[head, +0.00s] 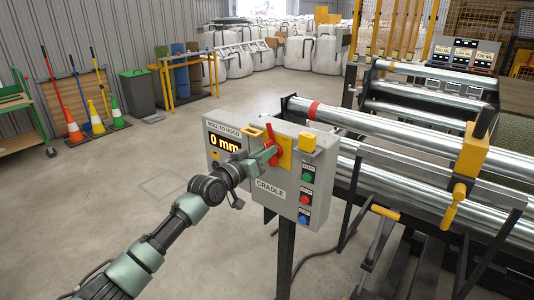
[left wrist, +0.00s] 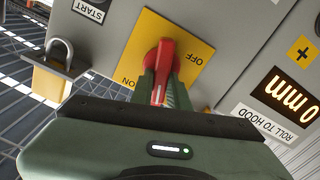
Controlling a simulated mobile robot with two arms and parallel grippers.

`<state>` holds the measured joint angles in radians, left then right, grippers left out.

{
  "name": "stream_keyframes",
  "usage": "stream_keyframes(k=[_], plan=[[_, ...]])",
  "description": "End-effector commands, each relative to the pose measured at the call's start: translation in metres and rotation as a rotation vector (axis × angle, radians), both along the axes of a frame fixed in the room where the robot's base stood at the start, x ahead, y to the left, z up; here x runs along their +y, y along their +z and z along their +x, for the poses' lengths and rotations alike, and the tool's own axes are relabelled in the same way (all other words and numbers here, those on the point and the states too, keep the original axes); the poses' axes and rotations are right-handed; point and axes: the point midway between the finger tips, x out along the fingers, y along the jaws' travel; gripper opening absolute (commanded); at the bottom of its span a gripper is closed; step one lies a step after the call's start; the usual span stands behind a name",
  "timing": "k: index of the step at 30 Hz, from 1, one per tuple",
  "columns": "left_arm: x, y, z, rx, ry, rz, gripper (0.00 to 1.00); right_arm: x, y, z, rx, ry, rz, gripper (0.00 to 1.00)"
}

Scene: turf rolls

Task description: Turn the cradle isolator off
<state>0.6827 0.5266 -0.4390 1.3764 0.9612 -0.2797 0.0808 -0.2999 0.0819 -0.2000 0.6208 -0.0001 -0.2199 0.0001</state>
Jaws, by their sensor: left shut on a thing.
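The cradle isolator is a red handle (head: 269,132) on a yellow plate (head: 285,152), mounted on the grey control box (head: 290,200) labelled CRADLE. In the left wrist view the red handle (left wrist: 160,85) sits between my fingers, and the yellow plate (left wrist: 150,42) shows OFF to its right and ON at its lower left, in upside-down lettering. My left gripper (head: 268,155) is shut on the red handle. The fingers hide part of the handle and plate, so its exact setting is hard to tell. My right gripper is not in view.
A yellow padlock (left wrist: 50,78) hangs beside the plate. Green (head: 308,172), red (head: 305,198) and blue (head: 303,215) buttons line the box's right side. A display (head: 224,142) reads 0 mm. Metal rollers (head: 400,135) stand close on the right. Open floor lies to the left.

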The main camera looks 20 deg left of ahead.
Motion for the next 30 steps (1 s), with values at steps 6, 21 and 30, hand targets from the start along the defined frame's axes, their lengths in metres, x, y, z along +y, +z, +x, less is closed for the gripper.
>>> stream_keyframes(k=[6, 21, 30], plan=[[0.002, -0.002, 0.001, 0.073, 0.0, -0.195, 0.0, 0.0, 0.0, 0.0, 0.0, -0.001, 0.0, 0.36], [0.005, -0.006, 0.002, 0.236, 0.0, -0.642, 0.0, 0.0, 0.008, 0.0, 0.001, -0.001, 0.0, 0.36], [0.006, -0.009, 0.002, 0.33, 0.001, -0.898, 0.0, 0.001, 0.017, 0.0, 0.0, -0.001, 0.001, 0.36]])
